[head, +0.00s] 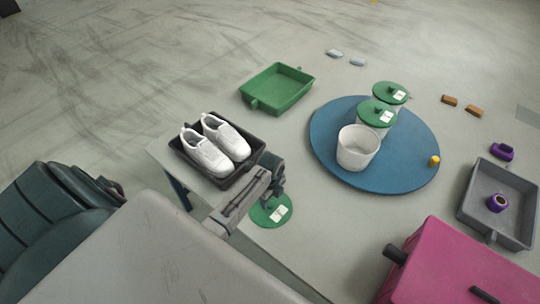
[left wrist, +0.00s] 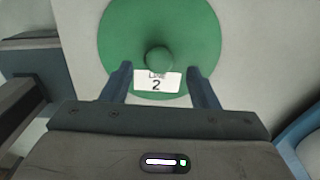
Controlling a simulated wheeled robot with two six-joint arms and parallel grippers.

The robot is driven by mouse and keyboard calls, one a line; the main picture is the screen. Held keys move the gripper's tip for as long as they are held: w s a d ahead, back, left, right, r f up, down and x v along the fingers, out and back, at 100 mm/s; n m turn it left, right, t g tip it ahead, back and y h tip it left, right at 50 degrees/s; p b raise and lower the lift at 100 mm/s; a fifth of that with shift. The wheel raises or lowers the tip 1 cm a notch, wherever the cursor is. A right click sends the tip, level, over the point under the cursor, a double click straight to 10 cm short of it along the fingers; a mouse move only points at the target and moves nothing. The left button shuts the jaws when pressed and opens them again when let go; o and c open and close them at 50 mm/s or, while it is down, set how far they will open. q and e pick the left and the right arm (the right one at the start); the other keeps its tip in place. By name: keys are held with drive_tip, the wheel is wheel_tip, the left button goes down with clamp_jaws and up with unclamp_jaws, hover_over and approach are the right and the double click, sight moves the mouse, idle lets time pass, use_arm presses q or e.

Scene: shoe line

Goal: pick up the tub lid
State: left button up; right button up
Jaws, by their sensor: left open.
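A round green tub lid (head: 277,213) with a white label lies flat on the grey table near its front edge. In the left wrist view the lid (left wrist: 190,35) fills the top middle; its round green knob and a label reading "2" show. My left gripper (head: 273,188) is over the far side of the lid in the head view and hides part of it. In the left wrist view its fingers (left wrist: 158,72) are open, apart on either side of the label and just short of the knob. An open white tub (head: 356,150) stands on the blue round mat (head: 400,178). My right gripper is not in view.
A black tray (head: 187,158) with white shoes (head: 216,143) stands left of the gripper. Two green-lidded tubs (head: 378,113) stand behind the open tub. A green tray (head: 277,90), a grey tray (head: 510,184) and a pink box (head: 450,270) stand around.

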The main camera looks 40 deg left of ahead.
sight(270, 205)
use_arm(q)
drive_tip(key=shift+f, duration=1.35)
drive_tip(key=shift+a, duration=0.1)
drive_tip(key=c, duration=1.1)
drive_tip(key=shift+r, duration=0.15)
